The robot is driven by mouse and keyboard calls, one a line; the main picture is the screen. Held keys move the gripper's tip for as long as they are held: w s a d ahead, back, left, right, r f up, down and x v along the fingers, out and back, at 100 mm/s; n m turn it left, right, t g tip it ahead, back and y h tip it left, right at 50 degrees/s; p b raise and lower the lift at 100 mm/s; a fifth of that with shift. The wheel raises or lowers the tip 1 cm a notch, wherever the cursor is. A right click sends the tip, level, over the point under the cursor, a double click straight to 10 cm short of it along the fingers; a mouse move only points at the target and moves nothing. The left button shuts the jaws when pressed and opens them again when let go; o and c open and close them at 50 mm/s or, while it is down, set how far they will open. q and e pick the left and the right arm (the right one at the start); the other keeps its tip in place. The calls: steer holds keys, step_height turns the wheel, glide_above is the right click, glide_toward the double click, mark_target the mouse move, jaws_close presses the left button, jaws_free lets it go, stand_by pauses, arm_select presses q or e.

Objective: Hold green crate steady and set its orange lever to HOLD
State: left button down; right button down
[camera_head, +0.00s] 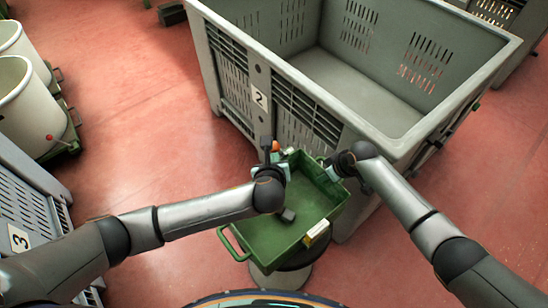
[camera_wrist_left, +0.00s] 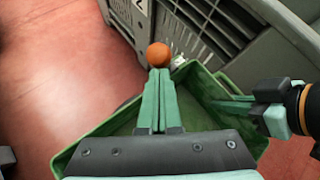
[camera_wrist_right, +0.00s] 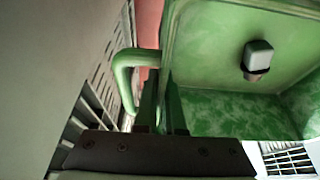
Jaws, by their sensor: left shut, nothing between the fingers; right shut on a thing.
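The green crate (camera_head: 262,236) sits on a round stool in the head view, tilted in the picture, with a loop handle at its near left. The lever's orange knob (camera_head: 275,146) is at the crate's far end; it shows as an orange ball (camera_wrist_left: 159,54) in the left wrist view. My left gripper (camera_head: 271,160) is shut and empty, its fingertips right at the knob; touching cannot be told. My right gripper (camera_head: 332,171) is shut on the crate's right rim, seen also in the right wrist view (camera_wrist_right: 165,85). Lever markings are not readable.
A large grey bin (camera_head: 300,83) numbered 2 stands just behind the crate. A small grey block (camera_head: 288,215) is inside the crate, and a pale yellow tag (camera_head: 316,232) is on its near right rim. White tubs (camera_head: 28,105) stand left. Red floor lies open between.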

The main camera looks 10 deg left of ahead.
arm_select(q)
steer(key=shift+w+d+r, duration=0.15)
steer(key=shift+r, duration=0.05)
steer(key=shift+w+d+r+m+g+y, duration=0.2)
steer(key=shift+w+r+m+g+y, duration=0.1)
steer(key=shift+g+y, duration=0.15)
steer(key=w+d+r+m+g+y, duration=0.1)
steer(key=w+d+g, duration=0.1)
steer(key=w+d, duration=0.2)
steer(key=shift+w+d, duration=0.3)
steer(key=shift+d, duration=0.1)
stand_by(0.8)
steer(key=shift+r+y, duration=0.25)
steer(key=shift+r, duration=0.7)
